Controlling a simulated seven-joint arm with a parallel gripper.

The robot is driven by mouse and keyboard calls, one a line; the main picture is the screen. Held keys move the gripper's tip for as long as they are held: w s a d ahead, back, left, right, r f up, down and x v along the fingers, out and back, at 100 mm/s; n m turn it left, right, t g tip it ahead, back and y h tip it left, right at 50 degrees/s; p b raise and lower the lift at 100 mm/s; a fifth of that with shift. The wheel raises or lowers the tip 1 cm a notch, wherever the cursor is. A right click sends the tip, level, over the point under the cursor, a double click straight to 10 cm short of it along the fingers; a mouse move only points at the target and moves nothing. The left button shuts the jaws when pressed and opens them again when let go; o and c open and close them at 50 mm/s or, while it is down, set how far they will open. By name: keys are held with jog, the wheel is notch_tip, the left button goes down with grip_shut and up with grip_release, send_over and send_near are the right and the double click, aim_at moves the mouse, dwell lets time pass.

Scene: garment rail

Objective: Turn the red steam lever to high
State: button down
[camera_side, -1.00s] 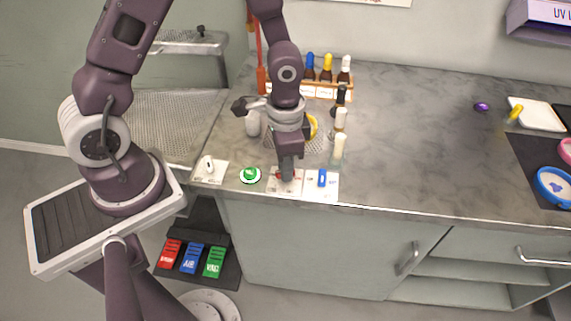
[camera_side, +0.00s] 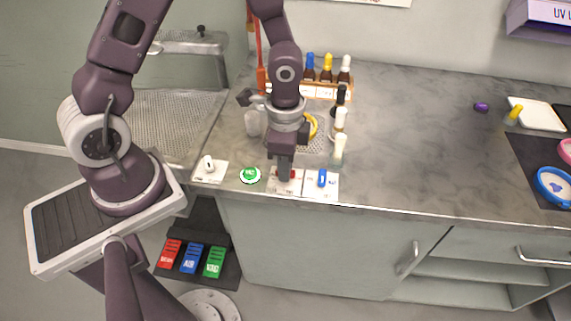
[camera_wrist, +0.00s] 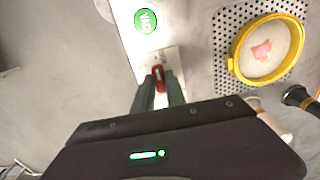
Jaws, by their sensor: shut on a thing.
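The red steam lever (camera_wrist: 159,74) sits on a white plate (camera_wrist: 168,56) near the counter's front edge. In the wrist view its red part shows between my fingertips. In the side view the lever (camera_side: 290,173) is partly hidden by my gripper (camera_side: 285,175). My gripper (camera_wrist: 158,88) points down and is shut on the lever. The markings on the plate are too small and too covered to read, so I cannot tell which setting the lever stands at.
A green button (camera_side: 250,175) and a white switch (camera_side: 209,165) lie to the left. Behind are a yellow-rimmed dish (camera_wrist: 266,49) on perforated metal and several bottles (camera_side: 327,68).

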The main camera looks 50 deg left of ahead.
jog(key=c, duration=1.4)
grip_release()
jog(key=shift+o, duration=0.2)
notch_tip(320, 180, up, 7)
jog(key=shift+r, duration=0.1)
jog(key=s+a+r+n+t, duration=0.2)
jog(key=s+r+n+t, duration=0.3)
jog(key=s+r+n, duration=0.4)
jog(key=s+r, duration=0.4)
jog(key=r, duration=0.4)
jog(key=shift+s+a+r+t, duration=0.25)
jog(key=shift+s+a+t, duration=0.05)
jog(key=shift+s+a, duration=0.05)
